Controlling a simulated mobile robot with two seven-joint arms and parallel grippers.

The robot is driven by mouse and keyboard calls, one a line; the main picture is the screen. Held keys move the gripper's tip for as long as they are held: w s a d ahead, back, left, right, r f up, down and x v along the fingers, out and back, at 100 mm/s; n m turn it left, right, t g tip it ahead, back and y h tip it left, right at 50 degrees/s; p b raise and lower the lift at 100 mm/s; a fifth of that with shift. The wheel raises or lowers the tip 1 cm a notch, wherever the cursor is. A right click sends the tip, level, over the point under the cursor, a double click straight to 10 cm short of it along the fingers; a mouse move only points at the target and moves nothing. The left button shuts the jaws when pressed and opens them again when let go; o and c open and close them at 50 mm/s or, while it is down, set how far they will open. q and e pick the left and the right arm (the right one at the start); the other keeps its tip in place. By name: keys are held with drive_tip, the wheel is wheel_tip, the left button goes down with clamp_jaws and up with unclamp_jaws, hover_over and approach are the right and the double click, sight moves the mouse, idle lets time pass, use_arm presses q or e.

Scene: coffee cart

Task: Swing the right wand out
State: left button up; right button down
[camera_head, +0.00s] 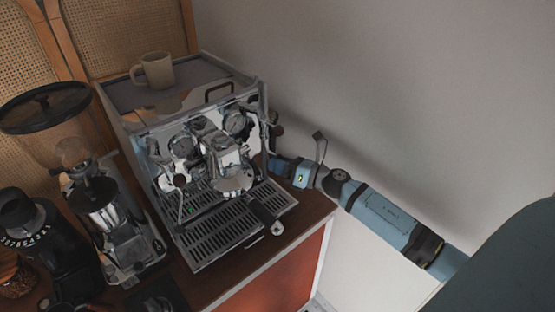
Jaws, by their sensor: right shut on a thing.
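The espresso machine (215,165) stands on the cart, chrome, with two gauges and a portafilter (265,215) locked in its group head. My right gripper (273,163) reaches in from the right, at the right front side of the machine below the dark knob (276,131). It is shut on the right wand, which is thin and mostly hidden at the jaws. The left wand (181,205) hangs down at the machine's left front. My left gripper is not in view.
A beige mug (158,70) stands on top of the machine. A grinder (105,215) and a black device (40,235) stand to the left. The drip tray (225,230) is below the group head. A grey wall (400,80) is behind my right arm.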

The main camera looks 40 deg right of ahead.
drive_tip(key=c, duration=1.3)
unclamp_jaws()
drive_tip(key=shift+s, duration=0.1)
drive_tip(key=shift+s+d+f, duration=0.15)
drive_tip(key=shift+s+d, duration=0.05)
drive_tip(key=shift+s, duration=0.05)
drive_tip(key=b+v, duration=0.4)
drive_tip(key=v, duration=0.9)
drive_tip(key=shift+r, duration=0.2)
